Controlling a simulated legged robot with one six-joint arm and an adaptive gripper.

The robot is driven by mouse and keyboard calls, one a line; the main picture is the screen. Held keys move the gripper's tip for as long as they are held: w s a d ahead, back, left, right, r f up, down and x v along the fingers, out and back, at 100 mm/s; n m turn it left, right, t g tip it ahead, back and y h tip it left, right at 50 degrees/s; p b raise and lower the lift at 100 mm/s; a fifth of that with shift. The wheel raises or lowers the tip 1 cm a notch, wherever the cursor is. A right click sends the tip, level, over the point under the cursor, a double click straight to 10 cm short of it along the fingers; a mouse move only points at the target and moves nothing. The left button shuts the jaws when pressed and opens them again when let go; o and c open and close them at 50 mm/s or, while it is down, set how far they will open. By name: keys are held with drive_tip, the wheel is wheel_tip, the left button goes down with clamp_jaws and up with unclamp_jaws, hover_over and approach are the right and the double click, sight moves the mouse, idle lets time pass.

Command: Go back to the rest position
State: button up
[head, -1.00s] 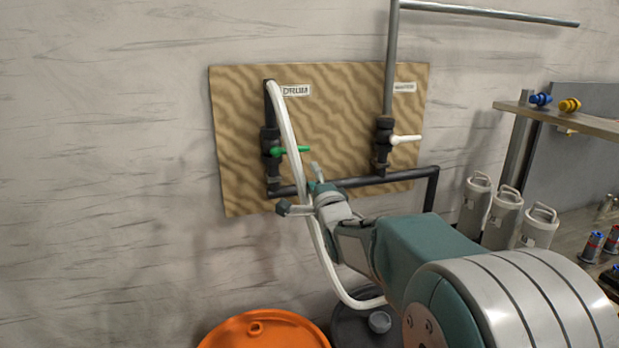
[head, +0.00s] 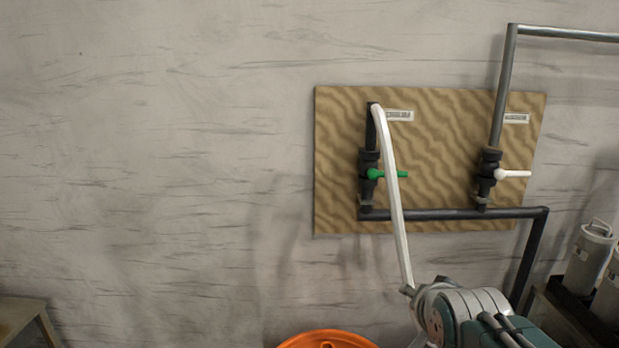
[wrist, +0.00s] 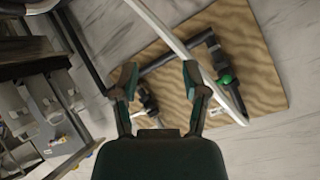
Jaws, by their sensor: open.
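My arm is folded back low at the right of the head view, with its teal and grey links (head: 470,318) at the bottom edge. My gripper's fingers cannot be made out there. In the wrist view my gripper (wrist: 160,85) is open, its two teal fingers spread with nothing between them. Beyond the fingers is the wooden valve board (head: 445,135), which also shows in the wrist view (wrist: 250,50). The green valve handle (head: 388,174) and the white valve handle (head: 514,174) both point sideways. My gripper is apart from both.
A white hose (head: 390,190) hangs from the left pipe's top and passes behind my arm. An orange drum (head: 325,341) stands at the bottom. Grey canisters (head: 590,255) are at the right. A table corner (head: 22,318) shows at lower left. The left wall area is clear.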

drive_tip(key=s+a+f+n+g, duration=0.1)
drive_tip(key=s+f+n+g, duration=0.1)
drive_tip(key=s, duration=0.6)
drive_tip(key=s+a+f+n+g+y, duration=0.1)
drive_tip(key=s+f+n+g, duration=0.2)
drive_tip(key=s, duration=0.5)
drive_tip(key=shift+s+a+f+n, duration=0.15)
drive_tip(key=shift+a+f+n, duration=0.15)
drive_tip(key=shift+f+n, duration=0.65)
drive_tip(key=shift+r+n, duration=0.25)
drive_tip(key=shift+r, duration=0.05)
